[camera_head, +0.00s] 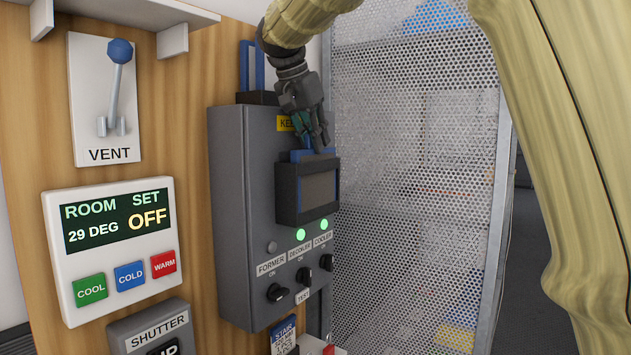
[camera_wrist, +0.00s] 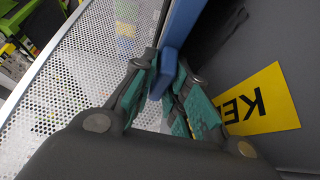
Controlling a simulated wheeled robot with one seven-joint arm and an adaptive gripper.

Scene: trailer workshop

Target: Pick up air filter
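A blue-framed panel (camera_head: 301,155), which looks like the air filter, stands upright in a black holder (camera_head: 287,194) on the front of the grey control box. My gripper (camera_head: 320,143) reaches down from above to this edge. In the wrist view the blue edge (camera_wrist: 169,62) lies between the teal-padded fingers (camera_wrist: 167,72). The fingertips appear to press on it from both sides.
The grey control box (camera_head: 235,200) has knobs and two lit green lamps. A second blue frame (camera_head: 244,66) stands in a black base on top of it. A perforated metal panel (camera_head: 410,200) is close on the right. A white shelf (camera_head: 150,12) overhangs at upper left.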

